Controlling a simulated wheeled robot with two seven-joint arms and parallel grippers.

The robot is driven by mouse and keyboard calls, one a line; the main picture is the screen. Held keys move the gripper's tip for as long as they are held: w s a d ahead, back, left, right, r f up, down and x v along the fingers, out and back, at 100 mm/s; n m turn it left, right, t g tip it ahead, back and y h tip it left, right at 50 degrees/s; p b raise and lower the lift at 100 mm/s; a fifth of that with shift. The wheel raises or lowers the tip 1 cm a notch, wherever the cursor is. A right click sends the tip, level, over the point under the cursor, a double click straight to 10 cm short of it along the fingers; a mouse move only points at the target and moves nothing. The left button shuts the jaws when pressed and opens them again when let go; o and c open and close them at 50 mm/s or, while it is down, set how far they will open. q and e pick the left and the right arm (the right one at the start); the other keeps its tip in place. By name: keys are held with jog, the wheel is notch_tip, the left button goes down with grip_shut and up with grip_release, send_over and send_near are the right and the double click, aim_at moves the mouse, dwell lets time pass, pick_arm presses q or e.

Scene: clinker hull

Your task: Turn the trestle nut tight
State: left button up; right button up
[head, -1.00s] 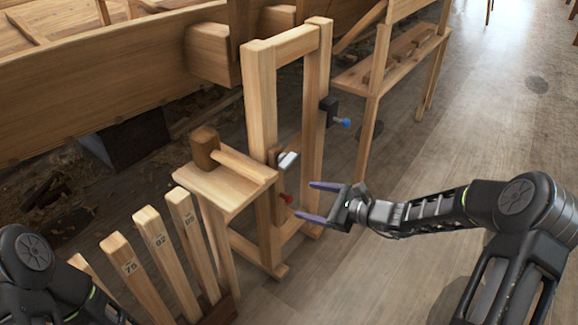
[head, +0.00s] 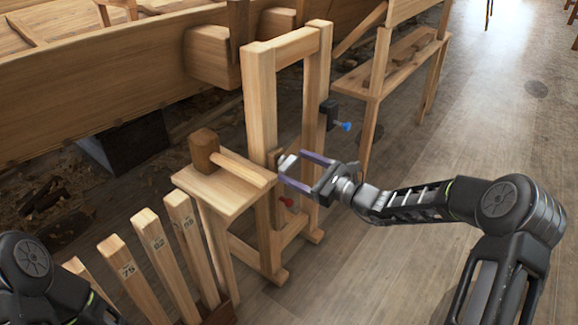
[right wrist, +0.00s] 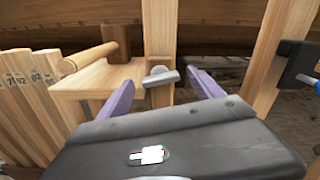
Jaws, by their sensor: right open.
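The trestle nut, a pale metal wing-like piece (head: 287,162), sits on the post of the wooden trestle frame (head: 260,100). It also shows in the right wrist view (right wrist: 161,78), where it lies between the two finger lines. My right gripper (head: 293,168) is open, its purple fingers pointing left at the nut. The fingertips are close to the nut; I cannot tell whether they touch it. My left gripper is out of view; only part of my left arm shows at lower left.
A mallet (head: 205,148) lies on a small wooden shelf (head: 212,190) left of the nut. A red-handled clamp (head: 287,201) is below it, and a blue-handled clamp (head: 345,126) is on the right post. Numbered wooden slats (head: 152,240) stand at lower left.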

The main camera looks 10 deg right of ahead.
aim_at(285, 163)
jog(key=shift+x, duration=1.5)
jog(key=shift+c, duration=0.5)
jog(key=c, duration=1.3)
